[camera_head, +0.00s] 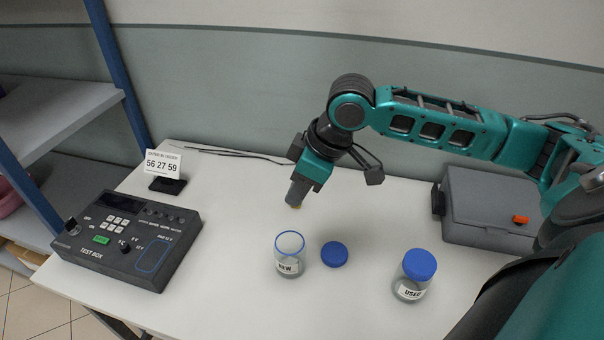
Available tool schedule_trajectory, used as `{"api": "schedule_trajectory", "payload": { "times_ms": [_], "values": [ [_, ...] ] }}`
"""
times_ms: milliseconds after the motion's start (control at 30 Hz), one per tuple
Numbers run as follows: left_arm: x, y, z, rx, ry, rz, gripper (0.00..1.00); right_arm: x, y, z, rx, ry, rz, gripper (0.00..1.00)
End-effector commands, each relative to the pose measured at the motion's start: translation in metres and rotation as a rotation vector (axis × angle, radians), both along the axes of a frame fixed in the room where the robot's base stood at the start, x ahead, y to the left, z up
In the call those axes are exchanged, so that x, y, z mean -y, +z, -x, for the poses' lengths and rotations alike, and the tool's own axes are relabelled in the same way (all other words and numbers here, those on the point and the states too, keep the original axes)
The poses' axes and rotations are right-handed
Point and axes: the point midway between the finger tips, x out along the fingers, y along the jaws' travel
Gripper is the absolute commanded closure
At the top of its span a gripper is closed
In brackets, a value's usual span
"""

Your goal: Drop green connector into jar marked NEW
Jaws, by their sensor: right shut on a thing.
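The clear jar marked NEW (289,262) stands upright and open on the white table, with a blue ring at its mouth. My right gripper (295,204) points down above and slightly behind this jar, apart from it. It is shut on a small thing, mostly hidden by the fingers. Only a tiny tan-coloured tip shows there, and I cannot make out a green connector. My left gripper is not in view.
A blue lid (334,254) lies right of the NEW jar. The jar marked USED (411,288) stands further right with its blue lid on. A test box (165,256) and number card (163,163) are at left, a grey case (485,212) at right.

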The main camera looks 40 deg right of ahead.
Motion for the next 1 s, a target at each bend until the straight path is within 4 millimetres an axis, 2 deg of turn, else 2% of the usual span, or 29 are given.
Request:
{"api": "schedule_trajectory", "payload": {
  "times_ms": [267,300,400,733,767,1000],
  "values": [
    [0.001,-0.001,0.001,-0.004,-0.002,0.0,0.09,0.0,-0.032,0.001,-0.003,0.002,-0.001,1.0],
    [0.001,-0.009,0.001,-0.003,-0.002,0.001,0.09,0.0,-0.041,0.0,-0.001,0.003,-0.001,1.0],
    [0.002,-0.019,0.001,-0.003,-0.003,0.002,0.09,0.0,-0.05,0.0,0.001,0.002,0.0,1.0],
    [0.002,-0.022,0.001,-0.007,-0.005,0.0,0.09,0.0,-0.051,0.0,0.0,0.002,0.001,1.0],
    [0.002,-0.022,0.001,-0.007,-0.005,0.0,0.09,0.0,-0.051,0.0,0.0,0.002,0.001,0.77],
    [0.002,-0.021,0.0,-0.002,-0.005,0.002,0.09,0.0,-0.051,0.0,0.0,0.002,0.001,0.54]
  ]
}}
